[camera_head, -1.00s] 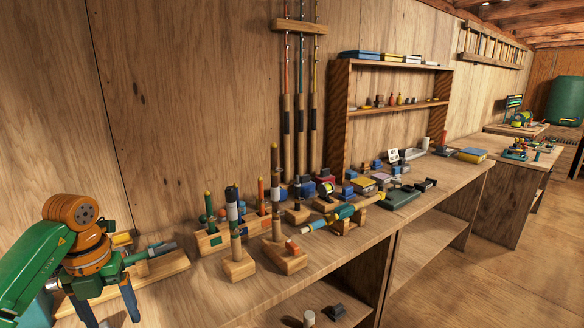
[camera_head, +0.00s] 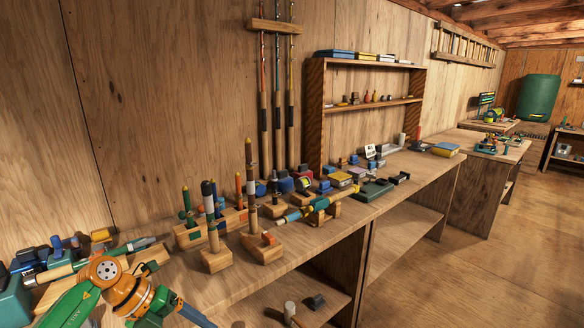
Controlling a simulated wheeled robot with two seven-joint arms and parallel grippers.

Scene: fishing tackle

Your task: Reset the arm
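My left arm, green with an orange wrist joint, comes in at the lower left of the head view, in front of the bench. Of its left gripper, one blue-grey finger (camera_head: 196,316) shows at the bottom edge. The rest is cut off by the frame, so its opening and anything in it are hidden. My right arm and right gripper are not in view.
The wooden bench (camera_head: 316,236) runs along the wall. Near my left arm, a rod handle (camera_head: 88,261) lies on a wooden support. Upright rod handles in wooden blocks (camera_head: 216,259) and a reel (camera_head: 319,203) stand farther along. Open floor (camera_head: 490,260) is at right.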

